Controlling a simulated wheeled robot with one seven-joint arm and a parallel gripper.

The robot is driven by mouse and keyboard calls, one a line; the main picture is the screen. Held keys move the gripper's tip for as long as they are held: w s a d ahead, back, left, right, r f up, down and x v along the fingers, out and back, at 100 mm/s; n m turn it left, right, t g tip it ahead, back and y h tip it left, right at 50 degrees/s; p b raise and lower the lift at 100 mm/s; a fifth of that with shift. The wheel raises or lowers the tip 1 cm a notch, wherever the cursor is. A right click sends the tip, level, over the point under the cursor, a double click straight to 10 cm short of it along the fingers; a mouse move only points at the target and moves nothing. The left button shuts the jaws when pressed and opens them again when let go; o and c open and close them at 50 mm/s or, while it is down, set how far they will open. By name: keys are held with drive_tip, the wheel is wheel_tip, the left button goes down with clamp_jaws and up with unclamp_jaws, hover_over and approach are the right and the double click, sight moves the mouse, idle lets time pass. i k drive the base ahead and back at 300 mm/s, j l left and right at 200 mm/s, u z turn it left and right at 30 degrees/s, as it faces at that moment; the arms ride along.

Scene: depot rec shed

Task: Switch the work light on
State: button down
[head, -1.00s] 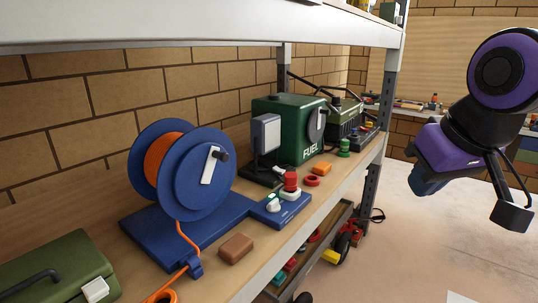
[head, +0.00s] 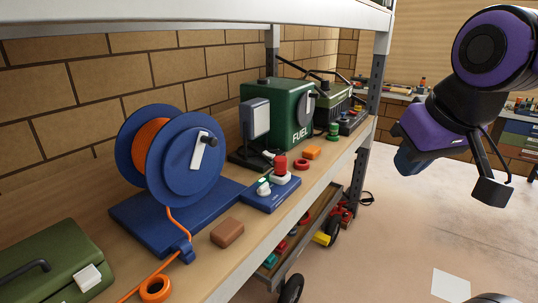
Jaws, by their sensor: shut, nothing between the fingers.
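The work light, a grey flat panel in a dark frame (head: 255,119), stands on a dark foot on the shelf, beside the green FUEL can. Its face shows no clear glow. In front of it, a blue control base (head: 273,198) carries a red button (head: 281,164) on a pale collar and a pale green-white knob (head: 264,187). I cannot tell which control belongs to the light. My gripper (head: 409,162) hangs at the right, shut and empty, over the floor beyond the shelf edge. It is well apart from the light and controls; its fingertips are hard to make out.
A blue cable reel (head: 195,160), brown block (head: 227,233), orange ring (head: 155,288), green box (head: 50,270) and green FUEL can (head: 292,112) occupy the shelf (head: 222,262). The upper shelf (head: 180,15) overhangs them. A post (head: 372,90) stands at the far end. Floor at right is open.

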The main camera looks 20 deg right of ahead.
sight(266, 153)
drive_tip(key=i+l+u, duration=0.7)
drive_tip(key=k, duration=0.1)
